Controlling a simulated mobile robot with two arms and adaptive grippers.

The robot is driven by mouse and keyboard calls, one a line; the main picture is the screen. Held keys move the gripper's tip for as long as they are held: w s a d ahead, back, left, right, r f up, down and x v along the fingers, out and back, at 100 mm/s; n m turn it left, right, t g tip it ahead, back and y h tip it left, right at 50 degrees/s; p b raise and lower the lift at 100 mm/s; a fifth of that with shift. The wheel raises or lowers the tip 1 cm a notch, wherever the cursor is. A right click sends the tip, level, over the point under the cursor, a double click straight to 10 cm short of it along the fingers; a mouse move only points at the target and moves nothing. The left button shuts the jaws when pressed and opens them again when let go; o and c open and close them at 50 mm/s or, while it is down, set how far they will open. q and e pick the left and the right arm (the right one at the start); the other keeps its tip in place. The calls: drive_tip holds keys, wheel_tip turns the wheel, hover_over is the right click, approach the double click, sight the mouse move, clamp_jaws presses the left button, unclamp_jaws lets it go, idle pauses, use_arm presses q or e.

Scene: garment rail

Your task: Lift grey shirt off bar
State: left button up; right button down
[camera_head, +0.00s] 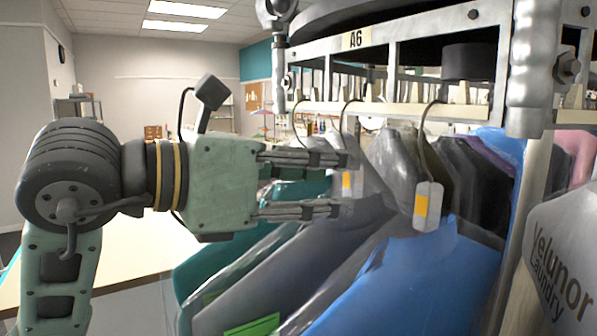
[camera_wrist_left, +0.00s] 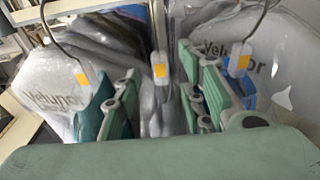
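The grey shirt (camera_head: 318,250) hangs in clear plastic from the bar (camera_head: 400,110), between a teal garment (camera_head: 240,262) and a blue garment (camera_head: 405,275). My left gripper (camera_head: 342,185) is open at the grey shirt's neck, with its fingers level and one above the other in the head view. In the left wrist view, its fingers (camera_wrist_left: 158,85) stand on either side of a hanger neck with a white and orange tag (camera_wrist_left: 160,66). No contact with the hanger shows. The fingertips partly hide the collar. My right gripper is not in view.
Another tagged hanger (camera_head: 428,205) holds the blue garment close to the right. A pale table (camera_head: 125,250) lies behind my arm.

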sight(347, 179)
use_arm(q)
drive_tip(key=x, duration=0.3)
drive_tip(key=shift+w+d+f, duration=0.1)
drive_tip(key=shift+w+d, duration=0.05)
drive_tip(key=shift+d, duration=0.15)
drive_tip(key=shift+w+d+f+b, duration=0.1)
drive_tip(key=shift+w+d+b, duration=0.3)
drive_tip(key=shift+d, duration=0.1)
drive_tip(key=shift+w+d, duration=0.25)
drive_tip(key=shift+d, duration=0.05)
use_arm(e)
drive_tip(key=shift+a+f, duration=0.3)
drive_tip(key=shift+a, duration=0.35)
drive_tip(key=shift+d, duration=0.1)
use_arm(q)
drive_tip(key=c, duration=0.5)
clamp_jaws()
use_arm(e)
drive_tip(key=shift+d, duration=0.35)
use_arm(q)
drive_tip(key=shift+f, duration=0.1)
